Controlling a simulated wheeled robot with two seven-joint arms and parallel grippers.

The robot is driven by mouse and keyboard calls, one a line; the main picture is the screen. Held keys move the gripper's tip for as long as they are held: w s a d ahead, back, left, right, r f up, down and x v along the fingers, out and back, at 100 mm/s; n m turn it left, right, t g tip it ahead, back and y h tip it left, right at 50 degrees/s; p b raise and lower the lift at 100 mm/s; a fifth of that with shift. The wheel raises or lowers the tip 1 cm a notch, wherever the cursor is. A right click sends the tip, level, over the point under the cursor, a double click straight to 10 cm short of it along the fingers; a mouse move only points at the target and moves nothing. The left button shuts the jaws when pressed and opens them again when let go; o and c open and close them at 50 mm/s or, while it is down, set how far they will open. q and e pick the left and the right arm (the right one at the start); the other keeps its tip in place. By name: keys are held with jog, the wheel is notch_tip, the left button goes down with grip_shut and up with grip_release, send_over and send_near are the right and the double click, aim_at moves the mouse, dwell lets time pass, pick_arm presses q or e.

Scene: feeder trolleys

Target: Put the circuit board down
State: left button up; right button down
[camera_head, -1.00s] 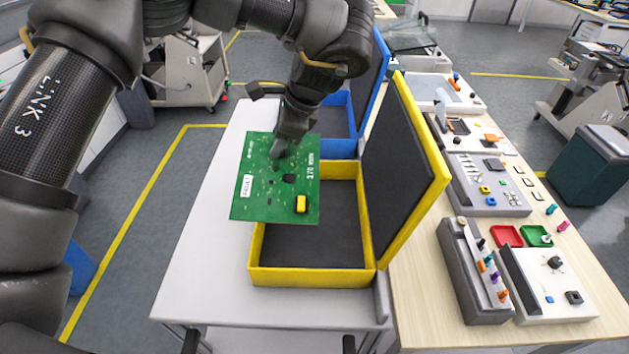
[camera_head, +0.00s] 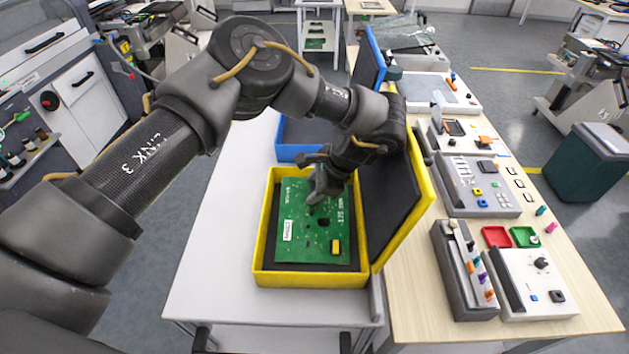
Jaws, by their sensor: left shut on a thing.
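The green circuit board (camera_head: 310,238) is inside the open yellow box (camera_head: 308,279), over its dark floor. Whether it rests on the floor or is just above it I cannot tell. It carries a yellow component, a black one and a white label. My left gripper (camera_head: 318,197) is shut on the board near its far edge and hides part of it. The box's yellow lid (camera_head: 422,205) with a dark lining stands open on the right. My right gripper is not in view.
A blue box (camera_head: 296,152) stands open behind the yellow one on the white table (camera_head: 215,275). To the right, a wooden bench (camera_head: 412,300) carries grey fixtures, a red tray (camera_head: 496,237) and a green tray (camera_head: 525,236). The white table is bare left of the box.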

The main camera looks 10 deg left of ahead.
pick_arm(q)
jog(key=shift+f, duration=0.1)
jog(key=o, duration=1.3)
jog(key=shift+o, duration=0.2)
jog(key=shift+d+r, duration=0.15)
jog(key=shift+r, duration=0.15)
jog(key=b+v, duration=0.4)
jog(key=v, duration=0.7)
jog(key=shift+r, duration=0.25)
